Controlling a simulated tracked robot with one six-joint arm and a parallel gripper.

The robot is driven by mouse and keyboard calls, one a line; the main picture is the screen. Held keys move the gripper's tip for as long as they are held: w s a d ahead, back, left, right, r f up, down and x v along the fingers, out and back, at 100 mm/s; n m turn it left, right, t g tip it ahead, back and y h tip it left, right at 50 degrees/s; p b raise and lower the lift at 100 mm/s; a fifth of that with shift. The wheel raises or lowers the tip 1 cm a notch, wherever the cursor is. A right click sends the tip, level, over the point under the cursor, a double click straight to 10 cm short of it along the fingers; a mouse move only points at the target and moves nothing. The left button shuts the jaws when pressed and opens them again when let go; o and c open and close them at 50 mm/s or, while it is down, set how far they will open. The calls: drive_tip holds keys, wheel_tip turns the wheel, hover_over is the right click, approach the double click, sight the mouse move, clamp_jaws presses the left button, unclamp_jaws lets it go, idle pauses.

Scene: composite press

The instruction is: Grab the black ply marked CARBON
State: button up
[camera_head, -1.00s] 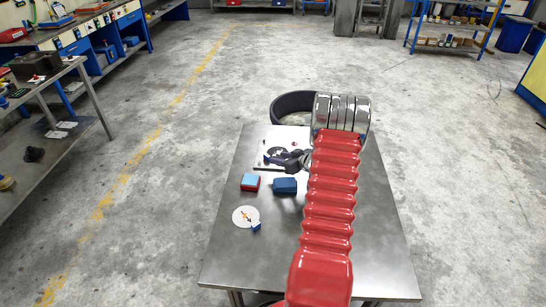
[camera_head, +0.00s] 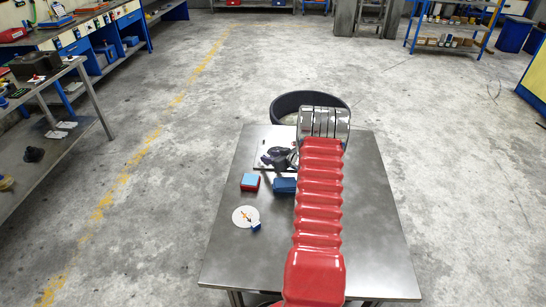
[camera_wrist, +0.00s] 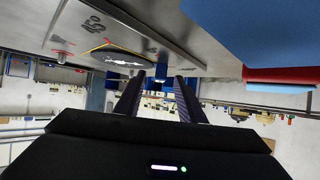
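The black ply (camera_wrist: 122,57) shows in the wrist view as a dark round sheet lying flat, with a faint light marking that I cannot read. A small blue tab (camera_wrist: 160,71) stands at its right edge. My gripper (camera_wrist: 158,82) is open, and its two dark fingers are apart and empty. The tab appears between the fingertips; I cannot tell how far beyond them it is. In the head view my gripper (camera_head: 272,158) is low over the white plate (camera_head: 291,135) and hides most of the ply.
A red and light-blue block (camera_head: 250,182) and a dark blue block (camera_head: 284,187) sit close in front of the plate. A white disc (camera_head: 243,214) with a blue tab lies nearer on the steel table (camera_head: 375,230). A dark round bin (camera_head: 338,100) stands beyond. The table's right side is clear.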

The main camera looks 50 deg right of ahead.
drive_tip(key=shift+w+f, duration=0.3)
drive_tip(key=shift+w, duration=0.25)
drive_tip(key=shift+c, duration=0.6)
clamp_jaws()
